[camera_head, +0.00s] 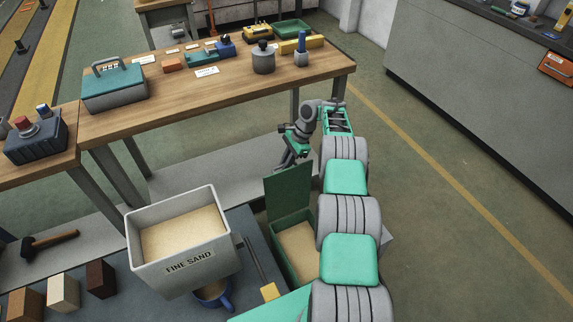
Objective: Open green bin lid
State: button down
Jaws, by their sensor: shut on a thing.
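The green bin (280,258) stands low on the floor side, left of my arm, with tan sand inside it. Its green lid (288,193) stands about upright at the bin's far side, so the bin's opening is uncovered. My gripper (287,160) is at the top edge of the lid and is shut on it. The exact contact is small and partly hidden by the gripper. My arm covers the right part of the bin.
A wooden workbench (220,95) with tools and a green toolbox (115,87) is behind. The floor at the right is clear up to a grey counter (470,100).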

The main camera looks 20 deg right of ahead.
jog(key=shift+w+d, duration=0.1)
jog(key=shift+d, duration=0.05)
jog(key=c, duration=1.6)
grip_release()
jog(key=shift+d, duration=0.2)
jog(key=shift+o, duration=0.7)
jog(key=shift+a, duration=0.2)
notch_tip(320, 180, up, 3)
jog(key=shift+r, duration=0.2)
jog(key=shift+s+a+r+b, duration=0.1)
jog(key=shift+s+r+b, duration=0.2)
jog(key=shift+s+r, duration=0.1)
jog(key=s+r, duration=0.2)
jog(key=s+a+r, duration=0.1)
jog(key=s+r, duration=0.1)
jog(key=r, duration=0.1)
jog(key=shift+s+a+r, duration=0.1)
jog(key=shift+s+r, duration=0.05)
jog(key=shift+s, duration=0.1)
jog(key=s+a+r, duration=0.2)
jog(key=s+r, duration=0.1)
jog(key=s, duration=0.5)
jog(key=shift+s+r, duration=0.15)
jog(key=shift+r, duration=0.1)
